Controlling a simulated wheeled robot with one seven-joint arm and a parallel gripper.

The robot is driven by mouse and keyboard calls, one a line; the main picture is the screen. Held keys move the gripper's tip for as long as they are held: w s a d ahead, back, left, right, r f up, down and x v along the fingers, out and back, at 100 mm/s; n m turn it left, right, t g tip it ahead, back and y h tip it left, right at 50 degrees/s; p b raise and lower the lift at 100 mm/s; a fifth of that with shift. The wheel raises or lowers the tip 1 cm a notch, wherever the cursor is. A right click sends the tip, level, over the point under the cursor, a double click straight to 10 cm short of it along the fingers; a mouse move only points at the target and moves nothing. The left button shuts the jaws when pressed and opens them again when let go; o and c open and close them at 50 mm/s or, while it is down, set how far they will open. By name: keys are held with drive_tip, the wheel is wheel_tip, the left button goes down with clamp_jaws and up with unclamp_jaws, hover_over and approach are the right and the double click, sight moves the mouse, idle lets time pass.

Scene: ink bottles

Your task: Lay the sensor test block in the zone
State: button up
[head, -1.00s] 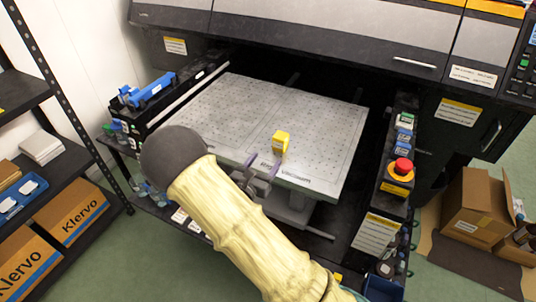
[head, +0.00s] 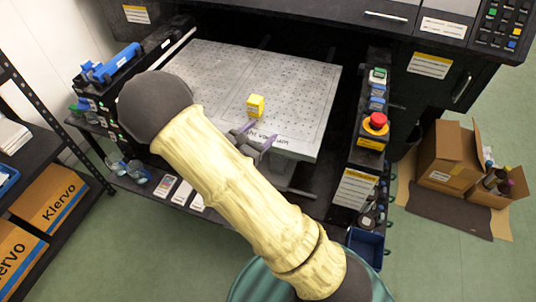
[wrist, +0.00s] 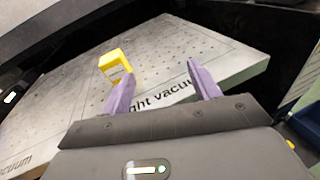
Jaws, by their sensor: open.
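The yellow sensor test block (head: 255,105) stands upright on the perforated metal bed (head: 220,75), near its front edge. It also shows in the wrist view (wrist: 115,65), left of and beyond my left finger. My gripper (head: 258,133) is at the front edge of the bed, just in front of the block. Its two purple fingers are apart with nothing between them, as the wrist view (wrist: 162,92) shows. The block appears apart from the fingers. Printed lettering ending in "vacuum" (wrist: 160,98) runs along the bed's front edge. I cannot make out a marked zone.
A red stop button (head: 375,122) stands on the right rail beside the bed. Blue parts (head: 110,64) sit on the left rail. A dark machine cover lies behind the bed. Open cardboard boxes (head: 445,155) stand on the floor at right. Most of the bed is clear.

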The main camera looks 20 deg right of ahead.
drive_tip(key=s+d+m+g+y, duration=0.2)
drive_tip(key=s+d+m+g, duration=0.25)
drive_tip(key=s+m, duration=0.2)
drive_tip(key=s+d+m+g+y, duration=0.2)
drive_tip(key=s+d+m+g, duration=0.1)
drive_tip(key=s+m+g, duration=0.4)
drive_tip(key=s+a+r+m+t+y, duration=0.3)
drive_tip(key=a+m+y, duration=0.3)
drive_tip(key=m+y, duration=0.3)
drive_tip(key=shift+a+r+m+t, duration=0.25)
drive_tip(key=shift+r+m+t, duration=0.1)
drive_tip(key=shift+r+m, duration=0.6)
drive_tip(key=shift+f, duration=0.15)
drive_tip(key=shift+c, duration=0.2)
